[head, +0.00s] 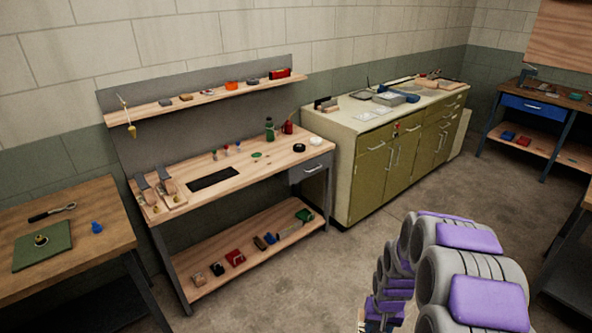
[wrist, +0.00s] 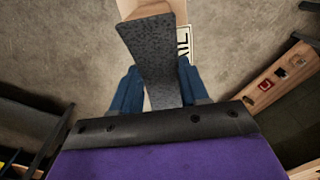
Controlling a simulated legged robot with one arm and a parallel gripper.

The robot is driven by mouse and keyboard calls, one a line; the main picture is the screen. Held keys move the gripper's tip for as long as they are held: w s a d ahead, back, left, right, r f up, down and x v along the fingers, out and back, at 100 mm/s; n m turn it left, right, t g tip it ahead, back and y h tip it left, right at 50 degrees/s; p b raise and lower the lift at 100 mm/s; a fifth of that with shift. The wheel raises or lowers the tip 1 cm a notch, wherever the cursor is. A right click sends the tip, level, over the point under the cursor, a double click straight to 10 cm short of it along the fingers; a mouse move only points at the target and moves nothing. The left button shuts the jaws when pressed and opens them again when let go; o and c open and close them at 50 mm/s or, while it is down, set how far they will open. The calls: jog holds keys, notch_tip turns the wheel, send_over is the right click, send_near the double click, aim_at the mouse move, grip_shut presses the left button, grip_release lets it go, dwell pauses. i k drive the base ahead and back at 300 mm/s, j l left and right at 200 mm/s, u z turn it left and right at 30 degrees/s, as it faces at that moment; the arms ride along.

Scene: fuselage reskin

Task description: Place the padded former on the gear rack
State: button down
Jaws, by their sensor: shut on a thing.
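My gripper (wrist: 158,82) is shut on the padded former (wrist: 153,45), with a blue finger on each side of it. The former has a dark grey speckled pad and pale wood at its far end. A white label with black lettering shows beside it. In the head view, my arm covers the lower right and only a small bit of the held thing may show at the bottom edge. Two wooden pieces with grey parts (head: 168,190) stand at the left end of the middle workbench (head: 285,165). I cannot tell which piece of furniture is the gear rack.
A shelf (head: 200,98) with small items runs above the workbench, and a lower shelf (head: 285,237) holds several more. An olive cabinet (head: 370,170) stands right of it. A wooden table (head: 100,200) is at left. Concrete floor (head: 300,295) is clear in front.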

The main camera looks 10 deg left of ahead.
aim_at(213, 179)
jog(key=i+j, duration=0.15)
jog(key=j, duration=0.2)
jog(key=i+j, duration=0.1)
jog(key=j, duration=0.25)
jog(key=i+j+u, duration=0.1)
jog(key=j, duration=0.3)
jog(key=i+j, duration=0.15)
jog(key=j, duration=0.2)
jog(key=i+j, duration=0.15)
jog(key=j, duration=0.2)
